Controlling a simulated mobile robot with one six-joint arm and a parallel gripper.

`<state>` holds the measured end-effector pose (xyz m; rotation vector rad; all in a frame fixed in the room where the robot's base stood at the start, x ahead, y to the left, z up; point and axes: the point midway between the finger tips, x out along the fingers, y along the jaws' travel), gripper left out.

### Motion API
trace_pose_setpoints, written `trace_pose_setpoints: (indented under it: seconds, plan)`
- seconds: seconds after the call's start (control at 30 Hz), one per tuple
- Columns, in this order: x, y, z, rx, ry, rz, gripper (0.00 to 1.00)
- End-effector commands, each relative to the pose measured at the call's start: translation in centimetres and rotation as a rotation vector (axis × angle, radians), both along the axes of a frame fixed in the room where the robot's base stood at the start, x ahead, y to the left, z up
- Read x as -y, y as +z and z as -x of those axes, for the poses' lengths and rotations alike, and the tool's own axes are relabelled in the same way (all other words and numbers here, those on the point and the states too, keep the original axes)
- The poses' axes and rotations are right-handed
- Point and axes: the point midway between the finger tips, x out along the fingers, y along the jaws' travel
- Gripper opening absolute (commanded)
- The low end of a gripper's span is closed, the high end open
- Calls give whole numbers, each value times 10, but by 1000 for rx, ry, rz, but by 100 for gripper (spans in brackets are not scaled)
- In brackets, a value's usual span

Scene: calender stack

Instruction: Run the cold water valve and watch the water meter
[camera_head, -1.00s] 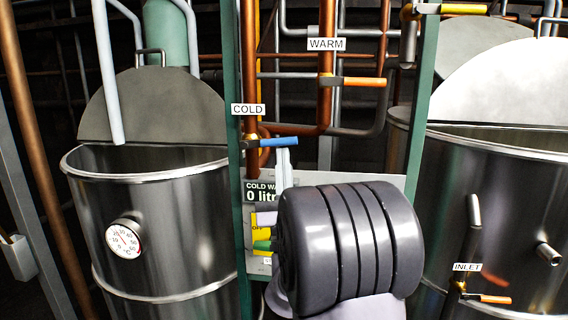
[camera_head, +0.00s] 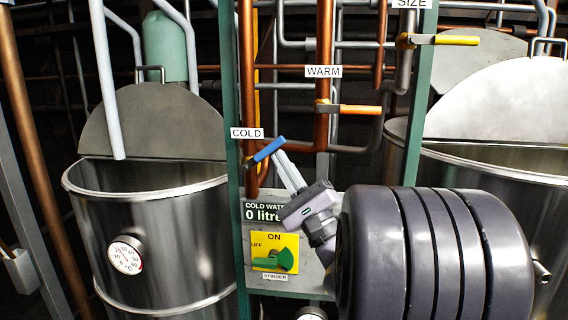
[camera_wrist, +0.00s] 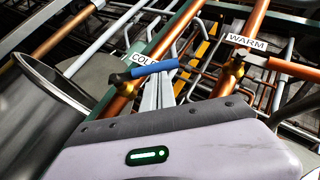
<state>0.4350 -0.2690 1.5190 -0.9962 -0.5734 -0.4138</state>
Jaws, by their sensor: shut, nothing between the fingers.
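The cold valve's blue lever (camera_head: 268,149) is on the copper pipe under the COLD label (camera_head: 247,133). It tilts up to the right. My gripper (camera_head: 281,158) is shut and empty, its fingertips just below the lever; I cannot tell whether they touch. The wrist view shows the blue lever (camera_wrist: 155,70) just beyond the shut fingers (camera_wrist: 157,84). The cold water meter display (camera_head: 262,212) reads "0 litre", its right part hidden by my gripper body.
The WARM valve's orange lever (camera_head: 360,109) is to the right. A yellow ON/OFF plate with a green stirrer knob (camera_head: 275,261) is below the meter. Steel tanks stand left (camera_head: 150,240) and right. A green post (camera_head: 229,100) is close left of the cold pipe.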

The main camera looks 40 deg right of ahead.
Motion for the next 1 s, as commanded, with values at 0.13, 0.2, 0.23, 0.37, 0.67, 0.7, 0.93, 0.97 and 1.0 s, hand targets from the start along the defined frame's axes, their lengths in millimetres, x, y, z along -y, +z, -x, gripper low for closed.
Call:
trace_pose_setpoints:
  seconds: [0.13,0.2,0.23,0.37,0.67,0.7,0.93,0.97,1.0]
  plan:
    - [-1,8,-1,-43,-1,39,0]
    - [-1,9,-1,-57,0,51,0]
    - [-1,9,-1,-63,0,56,0]
    - [-2,10,-2,-77,0,68,0]
    - [-2,9,-2,-84,0,73,0]
    - [-2,9,-2,-84,0,73,0]
    - [3,-2,-2,-83,2,73,0]
    - [6,-8,-2,-84,3,73,0]
    - [10,-18,-2,-83,5,74,0]
